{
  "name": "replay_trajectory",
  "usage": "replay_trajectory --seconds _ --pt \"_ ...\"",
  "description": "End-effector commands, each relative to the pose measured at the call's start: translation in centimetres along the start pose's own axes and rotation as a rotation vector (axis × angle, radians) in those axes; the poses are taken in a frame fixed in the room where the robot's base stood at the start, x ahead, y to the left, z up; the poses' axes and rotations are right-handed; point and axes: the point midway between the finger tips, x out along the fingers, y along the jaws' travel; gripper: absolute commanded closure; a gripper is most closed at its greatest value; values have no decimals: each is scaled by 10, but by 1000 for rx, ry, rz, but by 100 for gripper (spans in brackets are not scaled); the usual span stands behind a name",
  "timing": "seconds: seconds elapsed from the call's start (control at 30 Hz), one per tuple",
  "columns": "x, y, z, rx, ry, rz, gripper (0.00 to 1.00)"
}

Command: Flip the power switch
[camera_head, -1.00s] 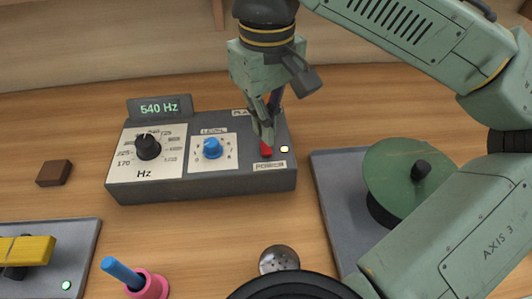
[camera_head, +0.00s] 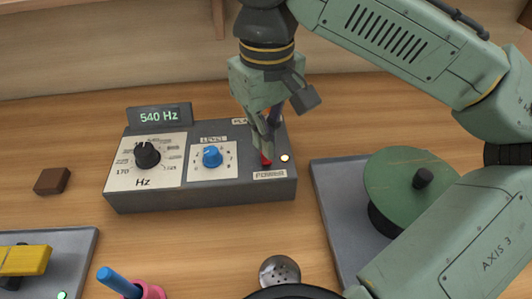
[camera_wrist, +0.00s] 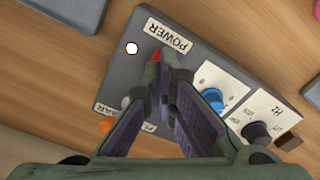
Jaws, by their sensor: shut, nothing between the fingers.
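The grey control box (camera_head: 200,195) stands on the wooden table. Its red power switch (camera_head: 265,160) sits above the POWER label (camera_head: 270,174), and a small round lamp (camera_head: 285,157) beside it shows bright with an orange rim. My gripper (camera_head: 263,150) is shut and empty, pointing down with its fingertips at the switch and partly hiding it. In the wrist view the red switch (camera_wrist: 156,55) shows just beyond the fingertips (camera_wrist: 160,66); they look in contact or very close. The lamp (camera_wrist: 132,48) looks white there.
The box also carries a black Hz dial (camera_head: 147,155), a blue level knob (camera_head: 212,157) and a display (camera_head: 160,116) reading 540 Hz. A green disc (camera_head: 400,190) stands right, a brown block (camera_head: 52,181) left. A metal shaker (camera_head: 280,272) is in front.

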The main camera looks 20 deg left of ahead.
Motion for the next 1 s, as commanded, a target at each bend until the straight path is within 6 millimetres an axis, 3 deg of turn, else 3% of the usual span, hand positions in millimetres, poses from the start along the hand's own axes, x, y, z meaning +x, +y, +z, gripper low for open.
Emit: replay_trajectory --seconds 1.0 --pt "7 0 0 0 0 0 100"
